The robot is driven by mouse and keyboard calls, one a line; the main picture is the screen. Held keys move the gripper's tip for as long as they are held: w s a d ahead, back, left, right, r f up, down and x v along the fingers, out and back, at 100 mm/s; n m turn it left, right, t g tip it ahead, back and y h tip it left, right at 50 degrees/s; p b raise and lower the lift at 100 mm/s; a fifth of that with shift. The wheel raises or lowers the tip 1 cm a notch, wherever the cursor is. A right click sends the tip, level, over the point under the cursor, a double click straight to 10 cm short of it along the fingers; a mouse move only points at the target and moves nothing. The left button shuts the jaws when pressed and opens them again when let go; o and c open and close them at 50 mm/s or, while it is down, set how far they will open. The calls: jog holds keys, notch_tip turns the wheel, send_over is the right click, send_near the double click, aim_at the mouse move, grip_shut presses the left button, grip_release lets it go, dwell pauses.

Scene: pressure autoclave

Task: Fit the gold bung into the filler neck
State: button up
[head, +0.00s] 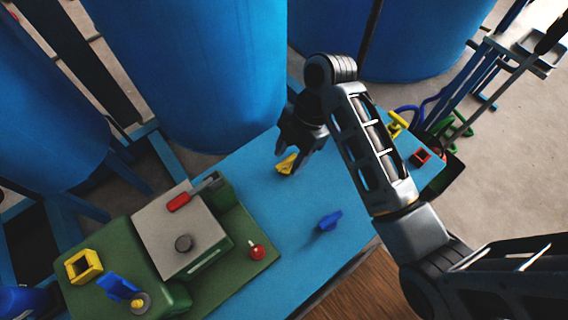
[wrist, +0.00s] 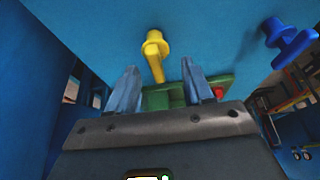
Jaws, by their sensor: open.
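The gold bung (head: 287,164), yellow with a wider collar and a narrower stem, is on the blue table below my gripper (head: 294,152). In the wrist view the bung (wrist: 155,50) appears between and beyond the two fingertips. My gripper (wrist: 162,72) is open, with a visible gap between its fingers and nothing held. The green machine (head: 250,222) with a grey lid stands at the lower left in the head view. I cannot tell for certain which of its fittings is the filler neck.
A blue bung (head: 329,221) lies to the right, also in the wrist view (wrist: 288,40). The machine bears a yellow square frame (head: 84,266), a blue handle (head: 118,287) and a red knob (head: 257,252). A red block (head: 420,158) is at the table's right end. Blue tanks stand behind.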

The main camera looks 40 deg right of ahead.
aim_at(286, 161)
jog(key=shift+x, duration=2.2)
jog(key=shift+w, duration=0.2)
jog(key=c, duration=0.9)
jog(key=shift+o, duration=0.2)
jog(key=shift+r+p, duration=0.2)
jog(key=shift+p, duration=0.1)
